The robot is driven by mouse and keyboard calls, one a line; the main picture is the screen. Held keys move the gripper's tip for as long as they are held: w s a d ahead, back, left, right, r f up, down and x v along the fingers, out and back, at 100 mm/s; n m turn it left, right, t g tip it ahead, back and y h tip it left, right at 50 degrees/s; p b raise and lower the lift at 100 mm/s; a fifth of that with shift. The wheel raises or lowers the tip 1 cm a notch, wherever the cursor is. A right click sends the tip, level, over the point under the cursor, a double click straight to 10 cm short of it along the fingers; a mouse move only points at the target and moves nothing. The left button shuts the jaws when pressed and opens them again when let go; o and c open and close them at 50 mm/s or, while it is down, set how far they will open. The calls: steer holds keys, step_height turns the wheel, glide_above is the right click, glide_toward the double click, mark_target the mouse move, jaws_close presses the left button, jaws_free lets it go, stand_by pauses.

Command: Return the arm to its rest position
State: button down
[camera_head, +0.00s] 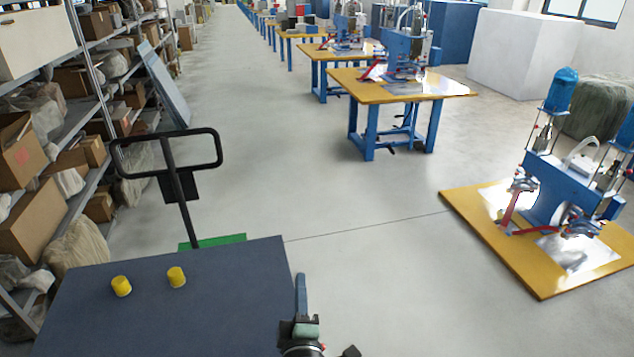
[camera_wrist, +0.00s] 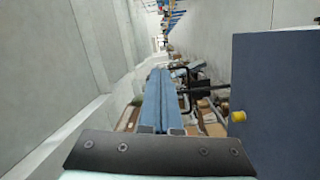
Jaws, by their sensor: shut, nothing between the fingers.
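My gripper (camera_head: 301,284) shows at the bottom middle of the head view, at the right edge of a dark blue flat top (camera_head: 215,310). Its blue fingers point away from me. In the wrist view the two fingers (camera_wrist: 160,76) lie side by side, shut, with nothing between them. Two yellow cylinders, one on the left (camera_head: 121,286) and one on the right (camera_head: 176,277), stand on the dark blue top, apart from my gripper. One yellow piece (camera_wrist: 238,116) also shows in the wrist view. Most of my arm is out of view.
A black handle (camera_head: 165,137) rises behind the dark blue top, near a green strip (camera_head: 213,241). Loaded shelves (camera_head: 75,130) line the left. A yellow worktable (camera_head: 520,255) with a blue machine stands at right, and more stand farther back. The grey floor (camera_head: 370,270) between is clear.

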steer(key=d+r+m+t+h+b, duration=0.15)
steer(key=r+m, duration=0.25)
steer(key=r, duration=0.5)
steer(key=s+d+r+m+t+h+b, duration=0.1)
steer(key=d+r+m+t+b, duration=0.15)
steer(key=r, duration=0.55)
steer(key=d+r+m+t+h+b, duration=0.15)
steer(key=r+m, duration=0.25)
steer(key=r, duration=0.5)
steer(key=s+a+r+m+t+y+b, duration=0.2)
steer(key=s+r+m+t+b, duration=0.2)
steer(key=s+r, duration=1.2)
steer(key=shift+s+r+m+y+b, duration=0.35)
steer(key=shift+s+m+b, duration=0.35)
steer(key=shift+s, duration=0.45)
